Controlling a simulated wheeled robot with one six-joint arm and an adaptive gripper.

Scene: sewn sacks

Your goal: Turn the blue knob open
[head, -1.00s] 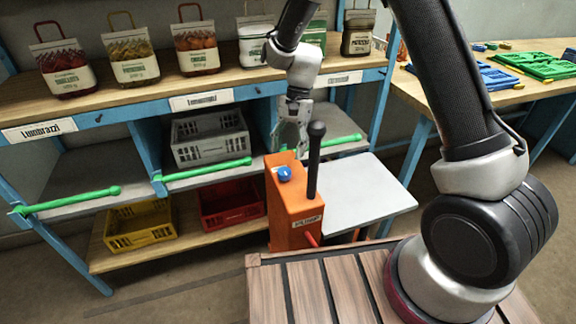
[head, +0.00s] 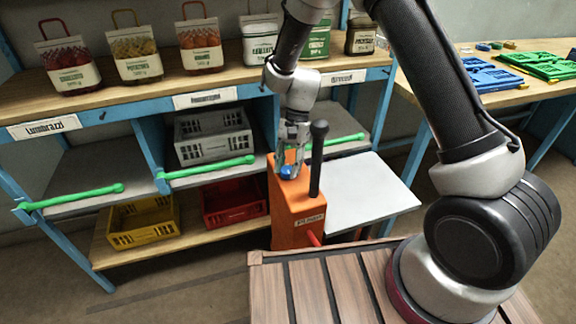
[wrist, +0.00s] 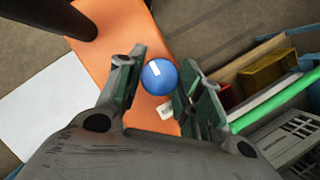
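The blue knob (head: 288,171) sits on top of the orange box (head: 292,212). It is round, with a white mark on its top, seen in the wrist view (wrist: 159,76). My gripper (head: 290,165) is just above the knob in the head view and partly covers it. In the wrist view my gripper (wrist: 160,90) is open, with one finger on each side of the knob. Gaps show between the knob and the fingers, though the right finger is close. Whether either finger touches it I cannot tell.
A black upright lever (head: 317,160) stands on the orange box, close to my gripper's right. A white board (head: 370,195) lies to the right. Behind are shelves with green bars (head: 205,168), a grey crate (head: 212,140), a yellow crate (head: 142,222) and a red crate (head: 232,205).

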